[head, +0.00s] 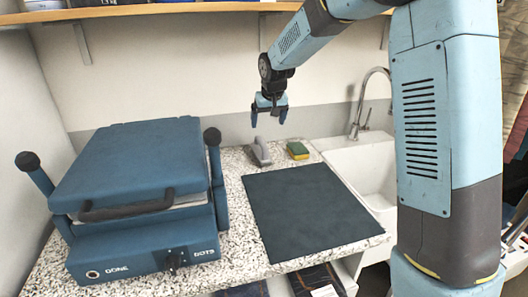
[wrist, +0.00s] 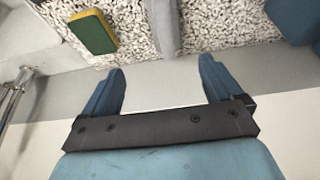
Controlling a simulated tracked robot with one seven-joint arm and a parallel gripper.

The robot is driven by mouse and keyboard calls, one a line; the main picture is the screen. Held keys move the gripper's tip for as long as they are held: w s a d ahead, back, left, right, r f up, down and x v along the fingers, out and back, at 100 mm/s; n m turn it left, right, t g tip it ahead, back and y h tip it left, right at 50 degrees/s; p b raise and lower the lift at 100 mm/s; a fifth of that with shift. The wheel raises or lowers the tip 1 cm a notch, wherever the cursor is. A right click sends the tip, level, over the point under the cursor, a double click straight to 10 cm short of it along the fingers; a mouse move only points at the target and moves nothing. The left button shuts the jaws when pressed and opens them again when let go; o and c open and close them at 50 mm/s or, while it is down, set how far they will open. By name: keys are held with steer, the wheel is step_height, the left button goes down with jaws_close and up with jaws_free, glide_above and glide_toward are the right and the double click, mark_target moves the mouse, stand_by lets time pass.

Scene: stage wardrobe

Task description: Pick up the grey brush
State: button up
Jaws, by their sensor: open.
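The grey brush (head: 261,152) lies on the speckled counter near the back wall, between the blue press and the sponge. In the wrist view part of the grey brush (wrist: 165,25) shows at the top edge, beyond the fingertips and between their lines; the rest is cut off by the frame. My gripper (head: 269,119) is above the brush and apart from it. In the wrist view my gripper (wrist: 160,75) has its two blue fingers spread wide with nothing between them.
A green and yellow sponge (head: 298,150) lies right of the brush. A dark mat (head: 305,210) covers the counter in front. A large blue press (head: 140,190) stands left. A white sink (head: 365,170) with a tap (head: 358,110) is right. A shelf (head: 200,8) runs above.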

mark_target(261, 140)
steer(key=shift+w+a+f, duration=0.45)
steer(key=shift+f, duration=0.2)
steer(key=x, duration=0.8)
steer(key=shift+w+a+x, duration=0.1)
steer(key=shift+a+x, duration=0.05)
steer(key=shift+x, duration=1.2)
steer(key=shift+w+a+x, duration=0.1)
steer(key=shift+x, duration=1.25)
steer(key=shift+r, duration=0.15)
steer(key=c, duration=1.2)
steer(key=shift+r, duration=0.15)
step_height(261, 140, up, 10)
steer(key=shift+f, duration=0.1)
